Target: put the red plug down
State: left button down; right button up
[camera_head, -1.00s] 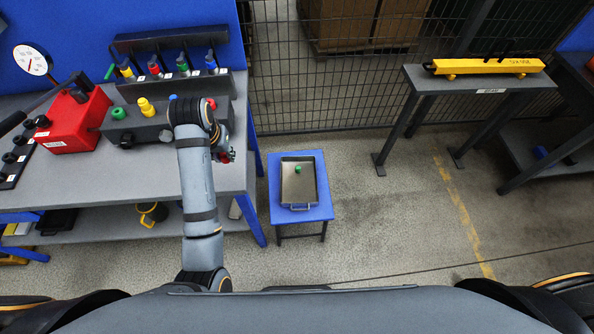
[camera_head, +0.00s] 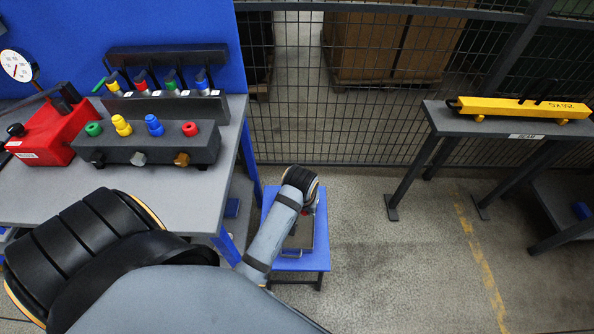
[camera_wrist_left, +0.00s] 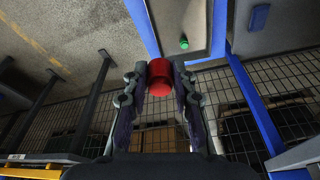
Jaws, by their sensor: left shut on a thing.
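My left gripper (camera_wrist_left: 161,92) is shut on a red plug (camera_wrist_left: 160,76), gripped between its two fingertips in the wrist view. In the head view my left arm reaches over the blue stool (camera_head: 316,262), and its wrist largely hides the gripper (camera_head: 309,207) and the plug. A grey metal tray (camera_head: 304,252) lies on the stool, partly covered by my arm. In the wrist view the tray (camera_wrist_left: 172,14) holds a green plug (camera_wrist_left: 184,43). I cannot tell how high the red plug is above the stool. My right gripper is not in view.
The grey workbench (camera_head: 190,195) at left carries a dark block (camera_head: 150,150) with green, yellow, blue and red knobs, and a red box (camera_head: 52,137). A wire fence (camera_head: 290,120) stands behind. A yellow beam (camera_head: 520,108) rests on a stand at right. Open floor lies between.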

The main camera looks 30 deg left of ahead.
pick_arm(q)
jog(key=s+a+f+n+b, duration=0.1)
jog(key=s+f+b, duration=0.25)
jog(key=f, duration=0.45)
jog(key=s+a+f+n+b, duration=0.1)
jog(key=s+f+b, duration=0.2)
jog(key=s+f, duration=0.3)
jog(key=shift+y, duration=0.3)
jog(key=w+a+f+b, duration=0.1)
jog(key=w+f, duration=0.2)
jog(key=w, duration=0.1)
jog(key=w+a+f+b, duration=0.1)
jog(key=w+a+f, duration=0.1)
jog(key=w+f, duration=0.2)
jog(key=w+a+f+b, duration=0.1)
jog(key=w+f, duration=0.3)
jog(key=shift+w+a+f, duration=0.1)
jog(key=shift+w+a, duration=0.25)
jog(key=shift+a, duration=0.05)
jog(key=b+x, duration=0.1)
jog(key=x, duration=0.2)
jog(key=shift+s+d, duration=0.1)
jog(key=shift+s, duration=0.1)
jog(key=shift+f, duration=0.35)
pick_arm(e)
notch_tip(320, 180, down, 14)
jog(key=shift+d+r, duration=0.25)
